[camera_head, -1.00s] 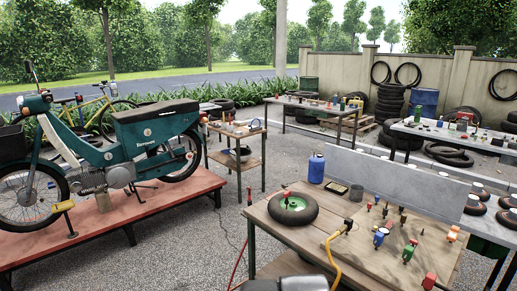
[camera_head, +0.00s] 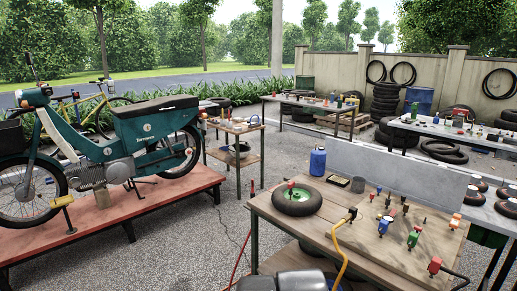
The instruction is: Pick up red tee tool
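Several small red-topped tools stand on the near wooden workbench (camera_head: 310,228). A red piece (camera_head: 291,185) also stands up at the middle of the small wheel with a green hub (camera_head: 297,199). They are too small to tell which one is the red tee tool. My gripper does not show in this view, and nothing is seen touching these pieces.
A blue canister (camera_head: 317,162) stands behind the wheel. A yellow hose (camera_head: 340,250) hangs over the bench's front edge. Blue, green, orange and red fittings (camera_head: 435,265) crowd the bench's right side. A teal moped (camera_head: 150,130) stands on a red platform at left. Gravel floor lies between.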

